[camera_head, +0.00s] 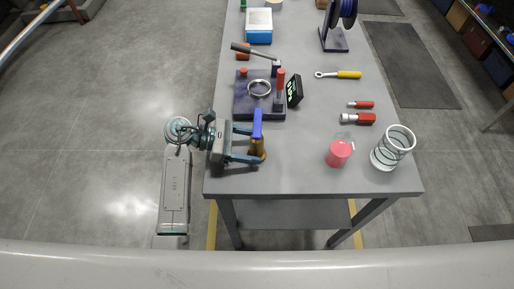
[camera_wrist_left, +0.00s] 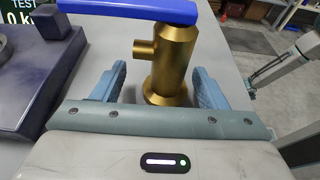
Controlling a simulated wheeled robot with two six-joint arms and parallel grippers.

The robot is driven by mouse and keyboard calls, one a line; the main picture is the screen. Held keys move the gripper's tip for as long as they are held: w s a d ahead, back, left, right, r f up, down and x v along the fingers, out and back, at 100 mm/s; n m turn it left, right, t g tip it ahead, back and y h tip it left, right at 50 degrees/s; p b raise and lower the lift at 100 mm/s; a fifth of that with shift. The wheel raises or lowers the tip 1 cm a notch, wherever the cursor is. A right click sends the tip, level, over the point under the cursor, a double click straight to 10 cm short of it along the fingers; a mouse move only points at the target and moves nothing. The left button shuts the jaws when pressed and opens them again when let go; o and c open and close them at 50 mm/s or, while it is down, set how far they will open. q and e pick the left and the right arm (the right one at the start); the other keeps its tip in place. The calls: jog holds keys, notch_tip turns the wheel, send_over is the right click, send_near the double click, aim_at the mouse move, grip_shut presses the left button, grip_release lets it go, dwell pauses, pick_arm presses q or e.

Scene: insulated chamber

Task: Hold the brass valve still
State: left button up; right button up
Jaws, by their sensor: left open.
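The brass valve (camera_wrist_left: 172,65) stands upright on the grey table, with a blue lever handle (camera_wrist_left: 130,8) across its top and a short side port. In the head view the valve (camera_head: 258,150) is near the table's left front edge, its blue handle (camera_head: 257,124) pointing away from the front. My left gripper (camera_head: 248,144) reaches in from the left. Its fingers are open, one on each side of the valve body; in the left wrist view (camera_wrist_left: 160,90) a gap shows on both sides. My right gripper is not in view.
A dark test fixture (camera_head: 243,101) with a lever and small display (camera_head: 294,91) stands just behind the valve. The table between is clear.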

pick_arm(q)
jog(key=shift+d, duration=0.3)
jog(key=c, duration=0.8)
jog(key=shift+o, duration=0.2)
jog(key=c, duration=0.3)
jog(key=shift+c, duration=0.2)
jog(key=shift+s+f, duration=0.1)
jog(key=shift+f, duration=0.15)
dwell(0.8)
